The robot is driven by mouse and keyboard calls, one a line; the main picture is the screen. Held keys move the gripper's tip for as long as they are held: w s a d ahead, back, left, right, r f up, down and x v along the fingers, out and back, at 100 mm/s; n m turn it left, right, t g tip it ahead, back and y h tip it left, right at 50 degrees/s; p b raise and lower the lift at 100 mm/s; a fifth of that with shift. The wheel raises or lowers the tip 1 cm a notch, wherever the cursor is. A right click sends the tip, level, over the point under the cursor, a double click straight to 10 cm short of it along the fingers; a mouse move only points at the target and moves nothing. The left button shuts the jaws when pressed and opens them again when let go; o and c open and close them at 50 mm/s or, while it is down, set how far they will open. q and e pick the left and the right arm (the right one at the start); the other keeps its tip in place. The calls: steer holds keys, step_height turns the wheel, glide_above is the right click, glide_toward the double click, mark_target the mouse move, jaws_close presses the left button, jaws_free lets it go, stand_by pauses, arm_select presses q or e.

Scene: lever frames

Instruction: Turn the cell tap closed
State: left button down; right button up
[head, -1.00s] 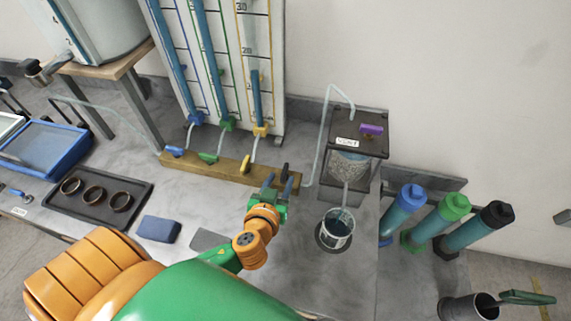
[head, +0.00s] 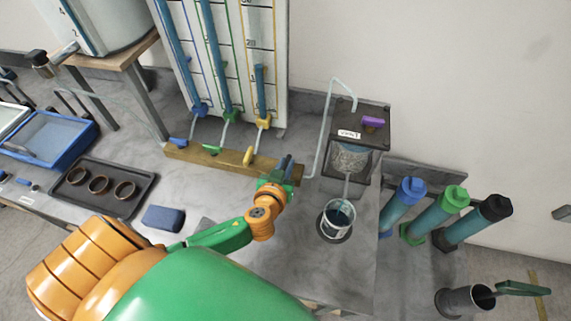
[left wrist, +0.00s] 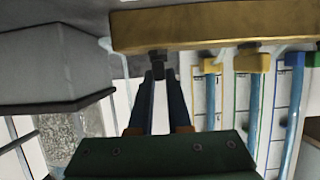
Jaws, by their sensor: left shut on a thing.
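A wooden manifold bar (head: 205,159) carries a blue lever (head: 178,141), a green lever (head: 212,150) and a yellow lever (head: 248,156). The blue and green levers lie nearly along the bar; the yellow one stands across it. At the bar's right end is a black tap (left wrist: 158,62), which I take for the cell tap; the head view mostly hides it behind my fingers. My left gripper (head: 284,163) is shut on this black tap. In the left wrist view its two fingers (left wrist: 160,76) flank the tap below the bar. My right gripper is not in view.
The clear cell (head: 349,160) with its purple vent handle (head: 373,122) stands just right of my gripper. A beaker (head: 338,217) of dark liquid sits in front. Capped cylinders (head: 437,212) stand at the right. A blue block (head: 163,218) lies front left.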

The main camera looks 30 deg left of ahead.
arm_select(q)
steer(key=m+h, duration=0.3)
steer(key=a+m+h, duration=0.1)
steer(key=m+h, duration=0.1)
steer(key=h, duration=0.1)
steer(key=shift+m, duration=0.4)
steer(key=m+h, duration=0.1)
steer(key=m+g+h+b, duration=0.1)
steer(key=h, duration=0.1)
steer(key=shift+w+a+f+m+h, duration=0.1)
steer(key=shift+w+a+m+h, duration=0.1)
steer(key=shift+m+h, duration=0.1)
steer(key=m+g+h+b, duration=0.1)
steer(key=m+h+b, duration=0.1)
steer(key=m+g+h+b, duration=0.2)
steer(key=b, duration=0.1)
steer(key=shift+w+a+f+m+g, duration=0.1)
steer(key=shift+a+f+m+g, duration=0.05)
steer(key=shift+m+g, duration=0.15)
steer(key=shift+m+g+h+b, duration=0.7)
steer(key=shift+m+g+b, duration=0.3)
steer(key=shift+b, duration=0.3)
steer(key=shift+r, duration=0.2)
steer(key=c, duration=1.1)
jaws_free()
steer(key=shift+o, duration=1.2)
steer(key=shift+w, duration=0.15)
